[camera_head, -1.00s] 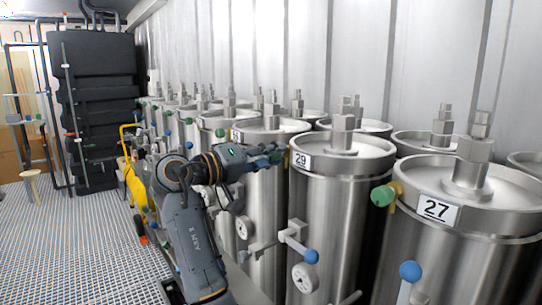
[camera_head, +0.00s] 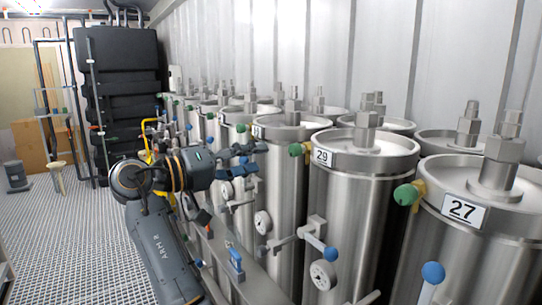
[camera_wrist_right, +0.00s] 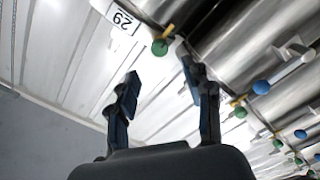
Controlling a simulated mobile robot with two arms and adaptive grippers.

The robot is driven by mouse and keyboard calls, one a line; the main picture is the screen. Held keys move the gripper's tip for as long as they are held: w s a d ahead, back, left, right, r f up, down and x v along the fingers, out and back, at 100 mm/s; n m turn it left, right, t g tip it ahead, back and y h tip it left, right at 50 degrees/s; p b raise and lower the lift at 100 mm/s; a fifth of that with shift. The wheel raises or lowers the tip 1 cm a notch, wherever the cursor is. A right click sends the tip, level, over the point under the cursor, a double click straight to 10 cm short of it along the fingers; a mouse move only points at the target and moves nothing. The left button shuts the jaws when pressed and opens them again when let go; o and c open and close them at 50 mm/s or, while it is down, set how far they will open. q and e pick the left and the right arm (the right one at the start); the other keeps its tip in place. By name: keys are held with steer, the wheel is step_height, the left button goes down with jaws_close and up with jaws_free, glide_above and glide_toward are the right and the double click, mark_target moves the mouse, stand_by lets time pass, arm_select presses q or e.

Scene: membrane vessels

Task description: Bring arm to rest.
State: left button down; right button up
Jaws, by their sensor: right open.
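My right gripper (camera_head: 252,160) is in the head view, at the end of my dark grey arm, left of vessel 29 in the picture. Its two dark fingers are apart with nothing between them; the right wrist view shows the same empty gap (camera_wrist_right: 160,84). The vessel labelled 29 (camera_head: 350,205) and the vessel labelled 27 (camera_head: 470,245) are steel cylinders with bolted lids. The 29 label (camera_wrist_right: 122,18) shows upside down in the wrist view, beyond the fingers. My left gripper is in neither view.
Vessels stand in a long row along the white wall, with green knobs (camera_head: 405,195) and blue-tipped handles (camera_head: 433,273) sticking out. A black stacked unit (camera_head: 120,85) stands at the back. The grated floor (camera_head: 75,235) on the left is largely open.

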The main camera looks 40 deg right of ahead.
steer(key=shift+w+a, duration=0.1)
steer(key=shift+a, duration=0.65)
